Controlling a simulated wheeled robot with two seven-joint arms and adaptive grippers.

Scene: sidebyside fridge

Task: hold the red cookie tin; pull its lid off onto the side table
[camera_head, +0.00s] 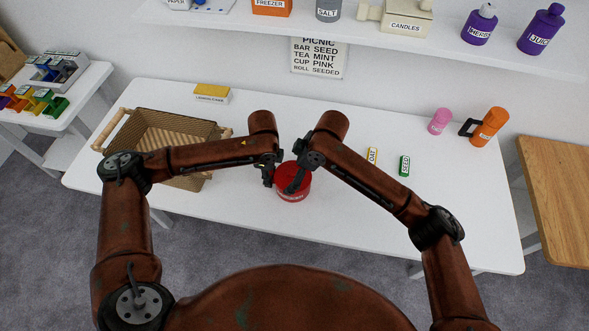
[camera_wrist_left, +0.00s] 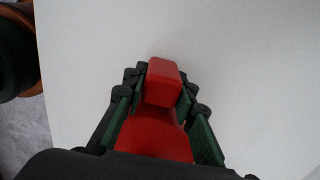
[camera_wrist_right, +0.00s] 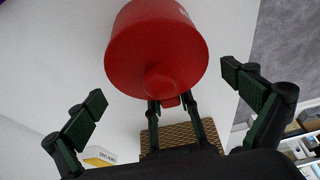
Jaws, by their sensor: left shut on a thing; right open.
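The red cookie tin (camera_head: 293,190) stands on the white table (camera_head: 330,225), near the middle front. Its round lid with a knob (camera_wrist_right: 160,80) shows in the right wrist view. My left gripper (camera_head: 269,180) is shut on a red block-like handle (camera_wrist_left: 163,82) on the tin's side; the left wrist view shows a finger on each side of it. My right gripper (camera_wrist_right: 165,84) is open above the tin, its fingers apart on either side of the knob, with gaps visible. In the head view the right gripper (camera_head: 296,180) hides part of the lid.
A wooden side table (camera_head: 560,190) stands at the right, its visible top bare. A wicker basket (camera_head: 170,130) is left of the tin.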

